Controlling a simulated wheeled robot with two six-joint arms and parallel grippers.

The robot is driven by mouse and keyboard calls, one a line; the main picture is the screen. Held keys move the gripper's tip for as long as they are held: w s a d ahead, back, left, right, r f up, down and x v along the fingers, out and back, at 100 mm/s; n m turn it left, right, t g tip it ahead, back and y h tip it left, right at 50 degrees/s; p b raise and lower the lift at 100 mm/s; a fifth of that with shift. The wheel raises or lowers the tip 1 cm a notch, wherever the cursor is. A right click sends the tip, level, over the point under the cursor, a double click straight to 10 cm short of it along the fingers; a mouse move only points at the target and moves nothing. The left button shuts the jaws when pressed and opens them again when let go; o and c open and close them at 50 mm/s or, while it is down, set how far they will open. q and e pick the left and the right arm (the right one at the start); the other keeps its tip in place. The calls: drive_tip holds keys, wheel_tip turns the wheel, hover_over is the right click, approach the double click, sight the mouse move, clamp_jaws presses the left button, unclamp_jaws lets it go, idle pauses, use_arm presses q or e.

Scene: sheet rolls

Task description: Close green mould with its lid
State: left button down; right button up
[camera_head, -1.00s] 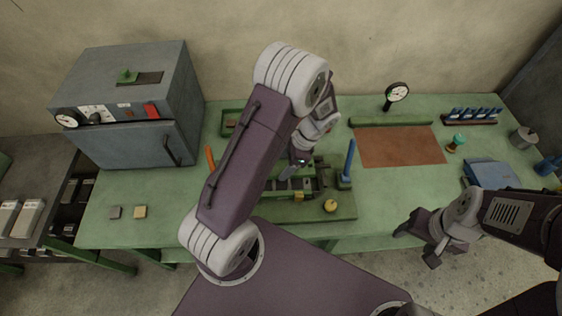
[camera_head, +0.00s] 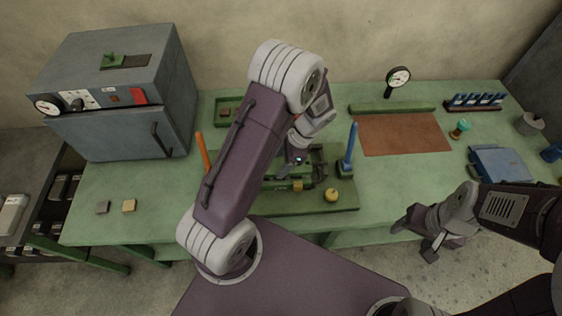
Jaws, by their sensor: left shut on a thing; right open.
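My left arm reaches across the middle of the bench, and my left gripper (camera_head: 297,159) is low over a green fixture (camera_head: 328,203). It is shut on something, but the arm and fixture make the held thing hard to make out. I cannot clearly tell a green mould or its lid apart from the green parts of this fixture. My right gripper (camera_head: 420,228) is open and empty, in front of the bench's front edge, well away from the fixture.
An oven (camera_head: 125,100) stands at the left. An orange rod (camera_head: 202,150) and a blue handle (camera_head: 350,145) stand up beside the fixture. A brown mat (camera_head: 400,133) lies clear, with a blue box (camera_head: 500,165) further right.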

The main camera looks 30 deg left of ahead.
use_arm(q)
drive_tip(key=shift+f+b, duration=0.7)
drive_tip(key=shift+f, duration=1)
drive_tip(key=shift+c, duration=1.6)
unclamp_jaws()
drive_tip(key=shift+r, duration=0.1)
drive_tip(key=v, duration=0.9)
drive_tip(key=shift+d, duration=0.1)
